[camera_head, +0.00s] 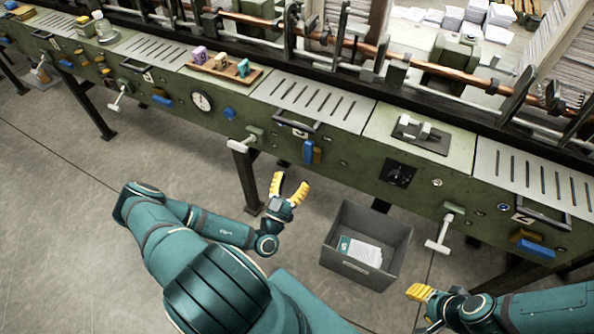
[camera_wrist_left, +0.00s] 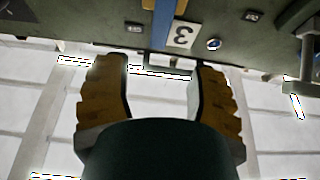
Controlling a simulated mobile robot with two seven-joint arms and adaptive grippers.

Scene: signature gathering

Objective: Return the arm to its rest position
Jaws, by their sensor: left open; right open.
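My left gripper (camera_head: 289,187) is open and empty, with its yellow fingers spread in front of the green machine (camera_head: 350,152). In the left wrist view its two fingers (camera_wrist_left: 162,90) stand apart with nothing between them, below a panel marked 3. My right gripper (camera_head: 420,292) shows at the lower right in the head view, with yellow fingers pointing left. Its fingers overlap from this angle, and nothing is seen held in it. Both arms are teal and bent low in front of the machine.
A grey bin (camera_head: 338,262) with papers (camera_head: 358,250) stands on the floor between the grippers. White T-shaped handles (camera_head: 440,235) stick out from the machine front. A wooden tray (camera_head: 226,68) with small coloured pieces lies on the machine top. The floor at left (camera_head: 60,220) is clear.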

